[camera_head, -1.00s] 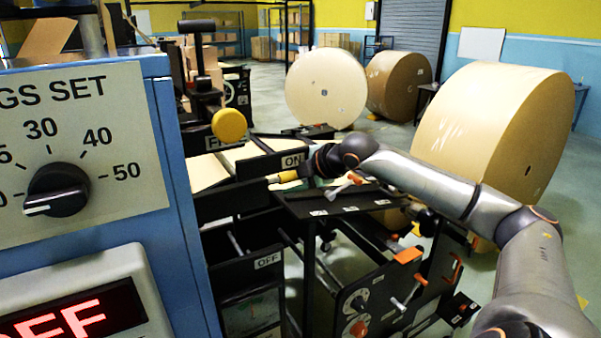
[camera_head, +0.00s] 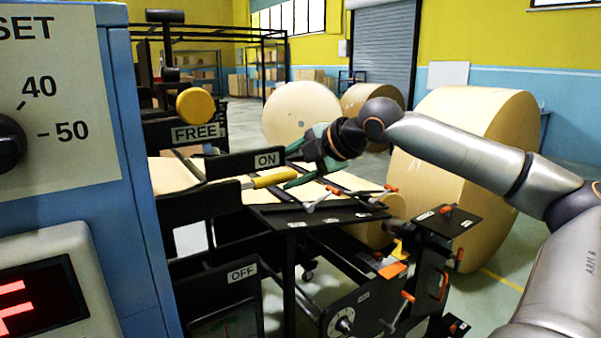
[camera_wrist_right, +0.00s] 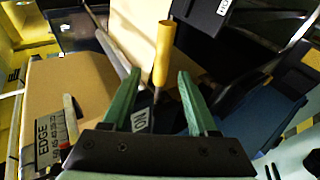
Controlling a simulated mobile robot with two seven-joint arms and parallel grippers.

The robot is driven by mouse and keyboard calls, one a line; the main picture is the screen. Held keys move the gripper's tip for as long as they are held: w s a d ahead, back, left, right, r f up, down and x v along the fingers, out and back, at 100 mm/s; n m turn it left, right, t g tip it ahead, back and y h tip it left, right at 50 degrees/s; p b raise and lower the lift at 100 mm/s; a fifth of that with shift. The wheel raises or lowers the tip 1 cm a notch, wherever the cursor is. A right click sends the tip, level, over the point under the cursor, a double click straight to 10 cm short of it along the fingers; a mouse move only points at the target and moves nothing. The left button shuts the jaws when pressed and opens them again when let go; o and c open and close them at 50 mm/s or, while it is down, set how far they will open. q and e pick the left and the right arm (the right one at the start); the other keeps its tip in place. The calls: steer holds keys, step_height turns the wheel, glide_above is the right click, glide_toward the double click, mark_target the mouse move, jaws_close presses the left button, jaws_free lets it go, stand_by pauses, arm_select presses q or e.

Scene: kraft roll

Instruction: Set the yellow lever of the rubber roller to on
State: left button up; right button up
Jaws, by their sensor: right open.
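The yellow lever (camera_head: 266,180) shows as a yellow handle at the ON plate (camera_head: 267,159), just below it in the head view. The OFF plate (camera_head: 242,272) is well below. My right gripper (camera_head: 287,168) has green fingers, open, at the right end of the handle. In the right wrist view the yellow lever (camera_wrist_right: 163,52) stands between and beyond the open fingers (camera_wrist_right: 159,76). Whether a finger touches it I cannot tell. The rubber roller itself is not clearly made out. My left gripper is not in view.
A blue control cabinet (camera_head: 108,250) fills the left side. A round yellow knob (camera_head: 195,105) stands above a FREE plate (camera_head: 195,133). A black frame with orange-handled clamps (camera_head: 393,270) lies below my right arm. Large paper rolls (camera_head: 470,150) stand behind.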

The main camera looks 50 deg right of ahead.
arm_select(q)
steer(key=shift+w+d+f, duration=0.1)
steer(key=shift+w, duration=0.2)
arm_select(e)
steer(key=shift+v, duration=1.6)
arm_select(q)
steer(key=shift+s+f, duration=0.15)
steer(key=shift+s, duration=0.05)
